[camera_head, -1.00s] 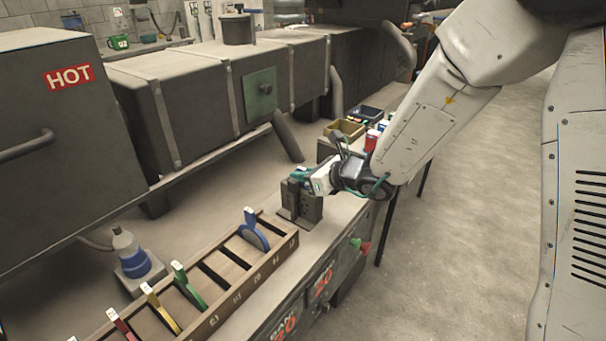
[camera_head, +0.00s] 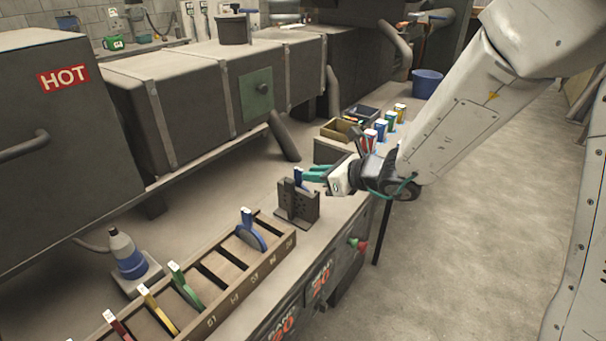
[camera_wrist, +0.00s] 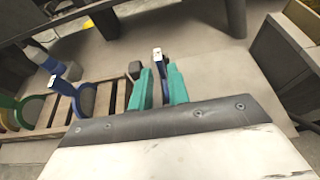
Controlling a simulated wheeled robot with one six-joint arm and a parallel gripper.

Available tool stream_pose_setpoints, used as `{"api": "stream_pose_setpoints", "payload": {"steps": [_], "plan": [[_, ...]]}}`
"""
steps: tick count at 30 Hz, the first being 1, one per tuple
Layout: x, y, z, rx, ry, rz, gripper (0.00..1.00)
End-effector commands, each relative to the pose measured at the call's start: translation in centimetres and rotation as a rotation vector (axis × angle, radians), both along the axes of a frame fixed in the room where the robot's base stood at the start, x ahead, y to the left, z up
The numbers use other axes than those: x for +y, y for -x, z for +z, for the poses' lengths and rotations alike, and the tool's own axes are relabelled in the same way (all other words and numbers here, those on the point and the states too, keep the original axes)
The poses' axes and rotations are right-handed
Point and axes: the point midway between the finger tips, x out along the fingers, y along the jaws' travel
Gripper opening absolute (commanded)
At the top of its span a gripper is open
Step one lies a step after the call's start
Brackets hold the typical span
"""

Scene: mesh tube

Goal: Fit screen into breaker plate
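A dark grey slotted block (camera_head: 298,204), which I take to be the breaker plate, stands upright on the bench. A blue screen (camera_head: 298,177) with a white tag sticks up out of its top. How deep it sits is hidden. My gripper (camera_head: 314,173) has teal fingers and is just right of the blue screen, above the block's right side. In the wrist view the fingers (camera_wrist: 161,88) are apart, with the blue screen's white-tagged handle (camera_wrist: 158,56) showing in line with the gap, beyond the fingertips. The gripper looks open and empty.
A wooden rack (camera_head: 226,286) in front holds blue, green, yellow and red tagged pieces, with empty slots. A blue-and-grey bottle (camera_head: 127,252) stands left of it. Behind are a box marked HOT (camera_head: 62,78), an open bin (camera_head: 341,130), several coloured tagged items and a blue bucket (camera_head: 427,83).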

Motion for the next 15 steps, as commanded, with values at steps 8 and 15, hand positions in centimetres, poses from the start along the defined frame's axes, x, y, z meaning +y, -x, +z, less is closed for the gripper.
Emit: {"api": "stream_pose_setpoints", "payload": {"steps": [8,15], "plan": [[-3.9,2.9,2.0,-0.002,0.0,-0.003,0.18],[-4.8,3.8,2.5,0.001,-0.001,0.0,0.18]]}}
